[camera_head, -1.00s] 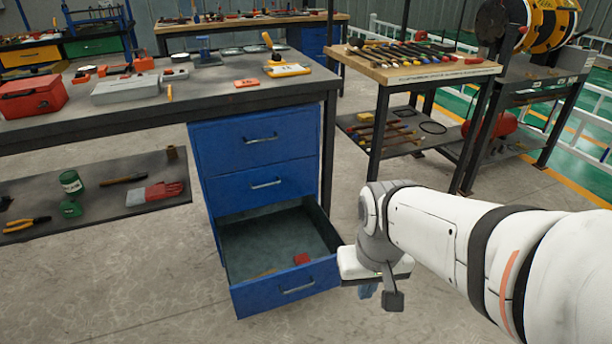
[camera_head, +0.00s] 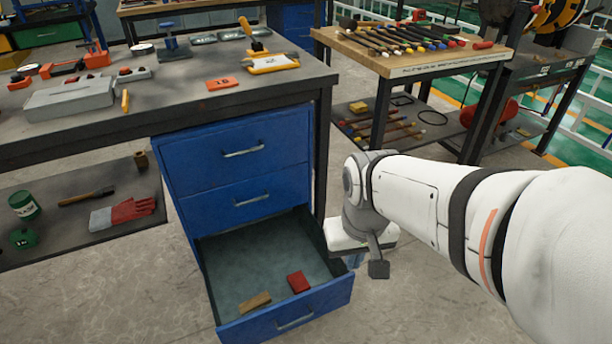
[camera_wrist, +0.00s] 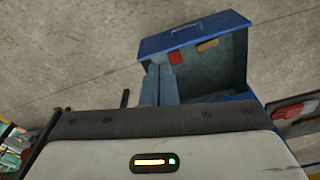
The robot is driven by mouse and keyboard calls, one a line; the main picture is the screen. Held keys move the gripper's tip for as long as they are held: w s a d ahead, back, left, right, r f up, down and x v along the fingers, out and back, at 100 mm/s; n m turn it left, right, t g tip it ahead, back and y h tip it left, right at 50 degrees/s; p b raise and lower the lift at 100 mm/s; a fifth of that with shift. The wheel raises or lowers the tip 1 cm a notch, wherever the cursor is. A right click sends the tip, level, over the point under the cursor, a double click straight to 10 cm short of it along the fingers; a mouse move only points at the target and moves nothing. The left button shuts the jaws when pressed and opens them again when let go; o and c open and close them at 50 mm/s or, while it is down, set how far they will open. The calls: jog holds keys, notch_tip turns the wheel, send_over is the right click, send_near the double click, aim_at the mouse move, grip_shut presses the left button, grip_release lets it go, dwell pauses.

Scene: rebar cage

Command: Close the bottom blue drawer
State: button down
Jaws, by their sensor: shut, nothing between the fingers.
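The bottom blue drawer (camera_head: 285,315) is pulled well out of the blue cabinet (camera_head: 238,150) under the workbench. Its grey inside holds a red block (camera_head: 299,282) and a tan block (camera_head: 255,302). The two drawers above it are closed. My gripper (camera_head: 356,260) is beside the drawer's right side in the head view, mostly hidden behind my wrist. In the wrist view my gripper's blue fingers (camera_wrist: 158,84) are together and empty. The open drawer (camera_wrist: 195,38) shows beyond them, with its front and handle at the top. I cannot tell whether the fingers touch it.
The grey workbench (camera_head: 200,103) above the cabinet carries tools and a grey box. A wooden-topped table (camera_head: 450,62) with several tools stands right of the cabinet, its leg behind my arm. A low shelf (camera_head: 80,225) is at left. The floor before the drawer is clear.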

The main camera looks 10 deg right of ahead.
jog(key=w+d+f+n+t+h+p, duration=0.1)
jog(key=w+d+f+n+t+h, duration=0.1)
jog(key=w+d+f+n, duration=0.95)
jog(key=n+t+y+b, duration=0.1)
jog(key=n+y+b, duration=0.2)
jog(key=n+y, duration=0.5)
send_near(328, 291)
jog(key=shift+x, duration=2.25)
